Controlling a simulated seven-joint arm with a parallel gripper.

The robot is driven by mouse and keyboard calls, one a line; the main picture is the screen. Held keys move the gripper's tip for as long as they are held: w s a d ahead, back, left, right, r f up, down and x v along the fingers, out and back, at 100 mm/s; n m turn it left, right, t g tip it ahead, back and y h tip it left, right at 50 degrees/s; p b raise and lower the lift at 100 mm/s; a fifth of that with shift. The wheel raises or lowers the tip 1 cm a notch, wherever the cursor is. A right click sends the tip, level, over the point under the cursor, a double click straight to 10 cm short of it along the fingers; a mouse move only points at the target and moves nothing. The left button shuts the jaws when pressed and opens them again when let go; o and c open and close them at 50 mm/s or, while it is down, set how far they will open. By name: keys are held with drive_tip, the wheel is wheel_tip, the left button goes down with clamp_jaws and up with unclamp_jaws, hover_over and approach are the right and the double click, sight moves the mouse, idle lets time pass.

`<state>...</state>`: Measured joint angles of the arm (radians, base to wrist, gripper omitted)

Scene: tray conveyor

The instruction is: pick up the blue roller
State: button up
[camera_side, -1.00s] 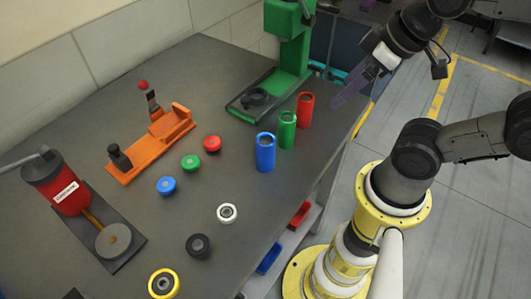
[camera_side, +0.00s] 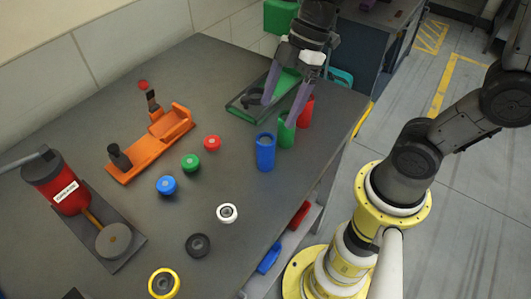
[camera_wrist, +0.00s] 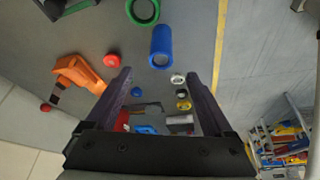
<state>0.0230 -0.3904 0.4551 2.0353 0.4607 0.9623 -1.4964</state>
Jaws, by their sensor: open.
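The blue roller (camera_side: 265,152) stands upright on the dark table near its right edge, in front of a green roller (camera_side: 286,133) and a red roller (camera_side: 307,108). My gripper (camera_side: 279,113) is open and empty, fingers pointing down, above and behind the blue roller. In the wrist view, the blue roller (camera_wrist: 161,46) lies beyond the open fingertips (camera_wrist: 158,75), with the green roller (camera_wrist: 142,10) cut by the top edge.
An orange fixture (camera_side: 150,145) and red canister device (camera_side: 62,186) are at left. Red (camera_side: 212,143), green (camera_side: 191,162) and blue (camera_side: 166,185) caps and several rings lie in the middle. The table drops off at right.

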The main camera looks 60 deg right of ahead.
sight(265, 142)
drive_tip(key=x, duration=1.2)
drive_tip(key=shift+f, duration=0.15)
clamp_jaws()
